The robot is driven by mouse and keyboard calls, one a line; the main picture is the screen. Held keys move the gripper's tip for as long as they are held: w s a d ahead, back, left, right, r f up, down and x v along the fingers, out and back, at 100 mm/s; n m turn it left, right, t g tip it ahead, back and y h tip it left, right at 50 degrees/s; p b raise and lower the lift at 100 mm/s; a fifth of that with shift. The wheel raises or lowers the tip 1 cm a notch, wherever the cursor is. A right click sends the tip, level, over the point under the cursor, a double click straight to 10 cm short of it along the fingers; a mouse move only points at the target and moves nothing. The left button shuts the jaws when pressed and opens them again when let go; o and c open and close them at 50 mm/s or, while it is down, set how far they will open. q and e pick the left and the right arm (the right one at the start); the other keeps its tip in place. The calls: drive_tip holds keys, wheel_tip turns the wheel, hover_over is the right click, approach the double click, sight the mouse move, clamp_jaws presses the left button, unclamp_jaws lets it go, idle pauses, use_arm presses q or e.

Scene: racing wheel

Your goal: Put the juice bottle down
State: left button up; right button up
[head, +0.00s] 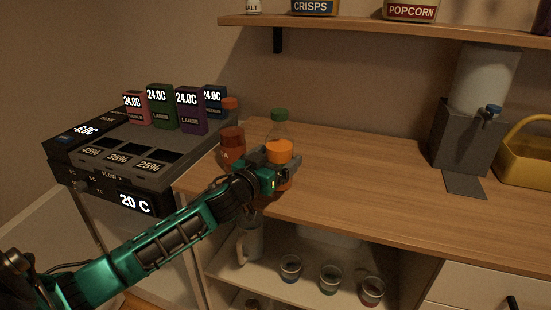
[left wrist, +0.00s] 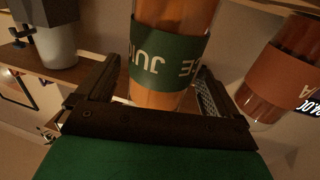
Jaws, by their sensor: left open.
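The juice bottle (head: 280,147) has a green cap and orange juice. It stands upright at the counter's left part. In the left wrist view the juice bottle (left wrist: 165,95), with a green label, is between the two fingers. My left gripper (head: 277,165) is open around its lower part, with a finger on each side. In the head view the gripper hides part of the bottle's lower body. Whether the fingers touch the bottle I cannot tell. My right gripper is in neither view.
A red-capped bottle (head: 232,145) stands close on the left; it also shows in the left wrist view (left wrist: 280,70). Left of it is a dark machine (head: 105,170) with coloured boxes. A dispenser (head: 465,135) and yellow basket (head: 528,160) are at right. The mid-counter (head: 360,175) is clear.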

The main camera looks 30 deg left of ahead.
use_arm(q)
drive_tip(key=shift+r, duration=0.25)
drive_tip(key=shift+s+f, duration=0.2)
drive_tip(key=shift+s, duration=0.1)
drive_tip(key=s, duration=1.1)
drive_tip(key=s+d+f+m+g, duration=0.1)
drive_tip(key=s+d+f+g, duration=0.2)
drive_tip(key=f, duration=0.5)
drive_tip(key=s+d+f+g, duration=0.1)
drive_tip(key=s+d+f, duration=0.25)
drive_tip(key=f, duration=0.45)
drive_tip(key=s+d+f+m+g+h+p, duration=0.2)
drive_tip(key=s+d+f, duration=0.5)
drive_tip(key=d, duration=0.4)
drive_tip(key=shift+s+f+g+h+p, duration=0.2)
drive_tip(key=shift+g+h+p, duration=0.1)
drive_tip(key=shift+g, duration=0.3)
